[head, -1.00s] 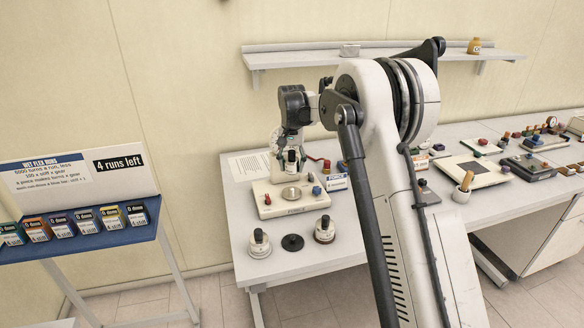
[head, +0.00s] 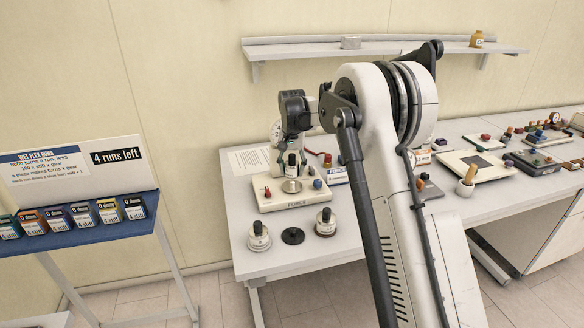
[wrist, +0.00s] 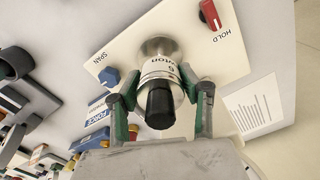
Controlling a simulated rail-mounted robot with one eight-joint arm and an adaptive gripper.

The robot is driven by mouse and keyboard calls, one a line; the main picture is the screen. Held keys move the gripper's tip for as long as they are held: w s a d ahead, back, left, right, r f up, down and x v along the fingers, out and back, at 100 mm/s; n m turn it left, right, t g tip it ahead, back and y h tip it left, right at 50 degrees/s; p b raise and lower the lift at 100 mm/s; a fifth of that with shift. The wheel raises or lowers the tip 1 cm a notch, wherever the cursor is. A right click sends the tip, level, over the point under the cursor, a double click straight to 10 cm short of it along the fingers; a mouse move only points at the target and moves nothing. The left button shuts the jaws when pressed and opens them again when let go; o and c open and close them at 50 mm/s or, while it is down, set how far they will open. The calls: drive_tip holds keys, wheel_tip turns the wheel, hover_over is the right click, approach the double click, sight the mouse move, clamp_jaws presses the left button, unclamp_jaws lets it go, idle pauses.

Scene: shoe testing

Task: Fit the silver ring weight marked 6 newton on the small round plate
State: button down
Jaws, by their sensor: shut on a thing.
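The silver ring weight (wrist: 160,68), with a black knob on top, is in my gripper (wrist: 161,93); a 6 and part of "newton" read on its side. My gripper (head: 292,146) is shut on it from both sides. In the head view the weight (head: 292,171) is upright just above the small round plate (head: 291,186) on the white FORCE instrument (head: 268,203). In the wrist view the plate (wrist: 152,46) shows behind the weight. I cannot tell whether weight and plate touch.
Two similar black-knobbed weights (head: 258,238) (head: 325,223) stand at the table's front with a black disc (head: 292,236) between them. The instrument has a red HOLD knob (wrist: 210,14) and a blue SPAN knob (wrist: 109,77). A paper sheet (head: 249,160) lies behind.

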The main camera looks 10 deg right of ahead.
sight(292, 181)
drive_tip(key=shift+f, duration=0.6)
drive_tip(key=shift+b, duration=0.8)
idle(1.2)
drive_tip(key=shift+f+b, duration=1.15)
drive_tip(key=shift+f, duration=0.5)
idle(0.3)
drive_tip(key=c, duration=1)
unclamp_jaws()
drive_tip(key=shift+r, duration=0.1)
wheel_tip(292, 181, up, 12)
drive_tip(key=shift+f, duration=0.1)
